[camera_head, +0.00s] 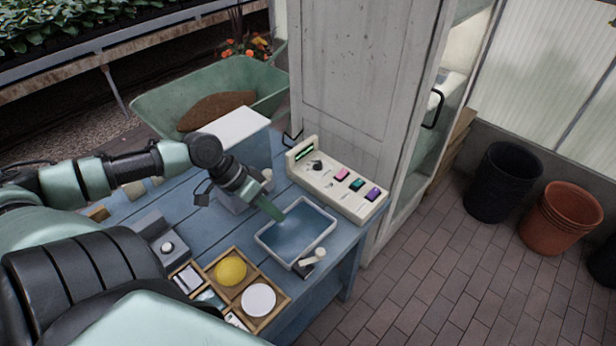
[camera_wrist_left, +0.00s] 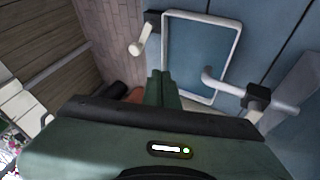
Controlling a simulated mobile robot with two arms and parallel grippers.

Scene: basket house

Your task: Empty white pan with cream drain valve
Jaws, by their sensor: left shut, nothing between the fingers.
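The white-rimmed pan (camera_head: 320,210) sits on the blue table, its inside blue; I cannot tell whether liquid is in it. The cream drain valve lever (camera_head: 313,258) is at its near right corner on a dark mount. My left gripper (camera_head: 276,213) is shut and empty, pointing down by the pan's far left side, apart from the lever. In the left wrist view the fingers (camera_wrist_left: 163,85) show below the pan rim (camera_wrist_left: 200,15), with the cream lever (camera_wrist_left: 140,40) to their upper left. My right gripper is out of view.
A white spout (camera_wrist_left: 218,82) reaches over the pan in the wrist view. A wooden divided tray (camera_head: 240,290) with a yellow piece and a white disc is in front. A grey button box (camera_head: 160,240) stands left.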

